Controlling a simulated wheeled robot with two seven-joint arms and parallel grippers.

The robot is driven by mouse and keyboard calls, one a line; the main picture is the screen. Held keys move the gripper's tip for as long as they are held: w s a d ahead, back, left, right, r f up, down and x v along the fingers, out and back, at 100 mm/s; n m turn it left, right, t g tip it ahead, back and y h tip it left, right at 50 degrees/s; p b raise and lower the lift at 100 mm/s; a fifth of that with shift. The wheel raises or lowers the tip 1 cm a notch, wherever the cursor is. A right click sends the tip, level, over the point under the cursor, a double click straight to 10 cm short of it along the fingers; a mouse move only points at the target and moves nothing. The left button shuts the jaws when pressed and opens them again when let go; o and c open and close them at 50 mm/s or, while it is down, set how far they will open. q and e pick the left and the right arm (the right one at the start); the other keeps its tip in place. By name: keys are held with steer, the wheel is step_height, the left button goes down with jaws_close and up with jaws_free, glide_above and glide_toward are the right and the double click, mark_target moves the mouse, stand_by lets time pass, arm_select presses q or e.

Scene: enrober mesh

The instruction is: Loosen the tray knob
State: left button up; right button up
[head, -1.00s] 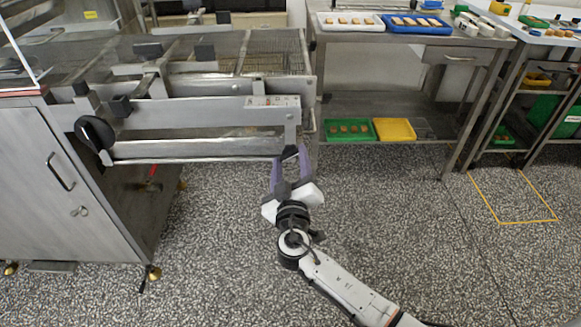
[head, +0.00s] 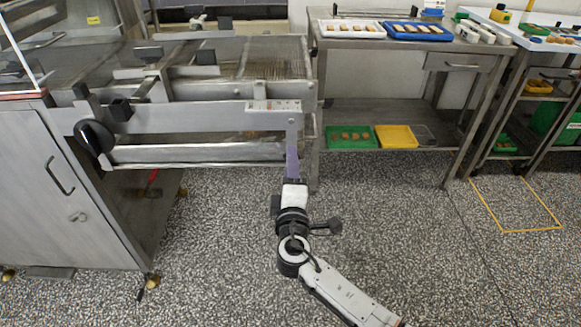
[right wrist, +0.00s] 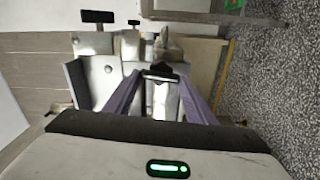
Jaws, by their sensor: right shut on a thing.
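The steel enrober (head: 215,118) stands at the left in the head view, with a long pale tray (head: 200,153) low along its front side. My right gripper (head: 291,150) is at the tray's right end, its purple fingers seen edge-on and upright. In the right wrist view the fingertips close in on a small black knob (right wrist: 160,72) in front of a metal part. My right gripper is shut on this knob. In the head view the knob is hidden by the fingers and the end bracket (head: 291,117). My left gripper is not in view.
A large black round handwheel (head: 97,136) sits at the enrober's left. A steel table (head: 340,44) at the right holds white and blue trays; its lower shelf (head: 335,122) holds green and yellow ones. The speckled floor in front is clear.

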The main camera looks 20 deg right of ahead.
steer(key=shift+n, duration=0.6)
steer(key=o, duration=1)
steer(key=shift+o, duration=0.2)
steer(key=shift+s, duration=0.1)
steer(key=v, duration=1)
steer(key=shift+s, duration=0.1)
